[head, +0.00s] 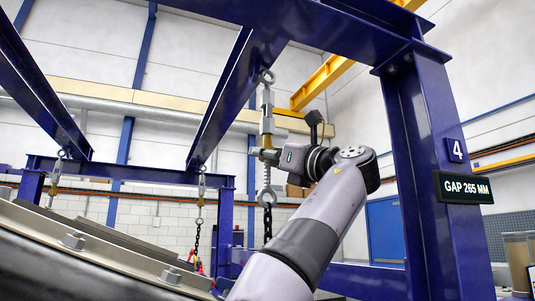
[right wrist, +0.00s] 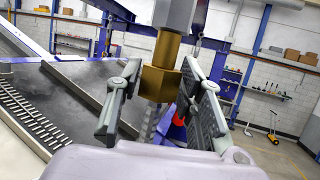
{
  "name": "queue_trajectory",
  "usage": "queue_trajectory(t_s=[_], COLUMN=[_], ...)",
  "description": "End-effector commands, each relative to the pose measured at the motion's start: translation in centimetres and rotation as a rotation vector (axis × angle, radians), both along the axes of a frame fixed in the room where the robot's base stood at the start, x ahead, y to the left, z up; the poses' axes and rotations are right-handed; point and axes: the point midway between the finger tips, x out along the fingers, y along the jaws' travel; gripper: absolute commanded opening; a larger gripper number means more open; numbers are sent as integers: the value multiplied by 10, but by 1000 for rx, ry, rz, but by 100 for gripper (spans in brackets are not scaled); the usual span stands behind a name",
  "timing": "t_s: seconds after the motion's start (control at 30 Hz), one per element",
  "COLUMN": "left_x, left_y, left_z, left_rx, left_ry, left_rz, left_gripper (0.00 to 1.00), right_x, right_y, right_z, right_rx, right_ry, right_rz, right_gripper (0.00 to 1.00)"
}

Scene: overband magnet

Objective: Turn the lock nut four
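The brass lock nut (right wrist: 158,84) is a wide hexagonal block under a narrower brass collar and a grey hexagonal body (right wrist: 176,14) in the right wrist view. In the head view the brass part (head: 266,141) shows on the hanging turnbuckle (head: 267,110) beside the post marked 4. My left gripper is not in view.
A blue post (head: 425,160) carries the number 4 plate and a "GAP 265 MM" sign (head: 464,188). Blue beams pass overhead. A chain (head: 267,222) hangs below the turnbuckle. Another hanger (head: 200,195) is farther left. The dark magnet housing (head: 80,262) lies low at the left.

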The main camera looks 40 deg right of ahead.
Motion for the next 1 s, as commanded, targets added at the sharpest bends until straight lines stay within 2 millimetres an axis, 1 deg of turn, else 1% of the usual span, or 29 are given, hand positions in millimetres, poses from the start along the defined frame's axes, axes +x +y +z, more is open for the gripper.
queue_trajectory(t_s=[0.03,0.2,0.57,1.0], left_x=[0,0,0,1], left_y=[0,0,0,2], left_z=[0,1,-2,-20], left_rx=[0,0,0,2], left_ry=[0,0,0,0], left_rz=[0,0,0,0], left_gripper=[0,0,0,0], right_x=[0,0,-3,-34], right_y=[0,0,0,-3], right_z=[1,1,0,0], right_rx=[0,0,0,0], right_ry=[0,-1,-3,-3], right_rz=[0,-1,-2,-2], right_gripper=[40,51,52,52])
